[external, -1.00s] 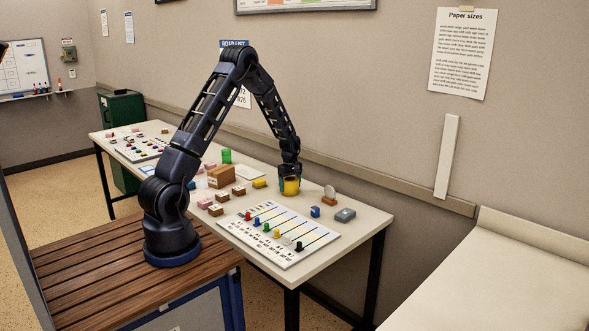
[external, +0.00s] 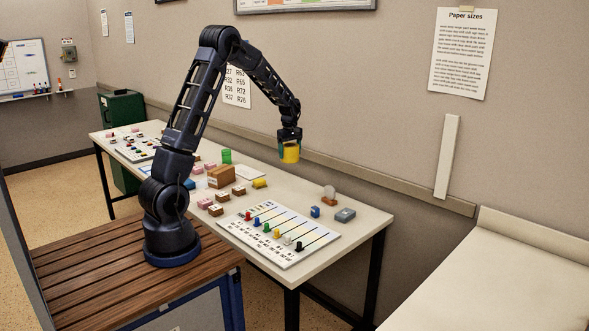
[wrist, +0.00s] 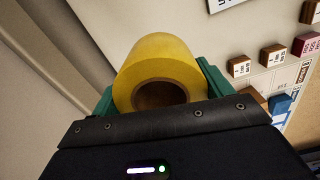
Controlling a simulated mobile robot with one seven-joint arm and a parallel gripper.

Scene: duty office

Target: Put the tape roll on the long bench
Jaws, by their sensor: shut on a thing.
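The yellow tape roll (external: 290,153) is held in my gripper (external: 290,146), in the air above the back part of the white table. In the wrist view the roll (wrist: 158,52) sits between the green fingers of my gripper (wrist: 160,88), with its brown core facing the camera. The fingers are shut on its sides. A long cream bench-like surface (external: 500,285) is at the lower right, apart from the table and well to the right of my gripper. Its bare part in view is clear.
The wall runs close behind the table. A white strip (external: 447,157) leans against it.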

